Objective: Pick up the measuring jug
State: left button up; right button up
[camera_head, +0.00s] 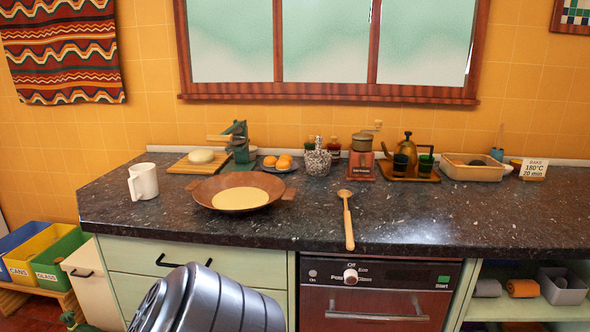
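A white jug (146,181), which looks like the measuring jug, stands upright at the left end of the dark speckled counter (300,226). Its handle points left and slightly towards me. Nothing touches it. A grey, ribbed part of my own body shows at the bottom, in front of the lower cabinets and below the counter edge. No fingers of either gripper can be seen.
Right of the jug lies a brown pan (209,198) with a pale round inside. A wooden spoon (347,221) lies near the front edge. The right front counter is clear.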

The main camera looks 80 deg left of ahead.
aim_at(143, 182)
jog(key=u, duration=3.7)
jog(key=i, duration=0.25)
jog(key=z, duration=0.25)
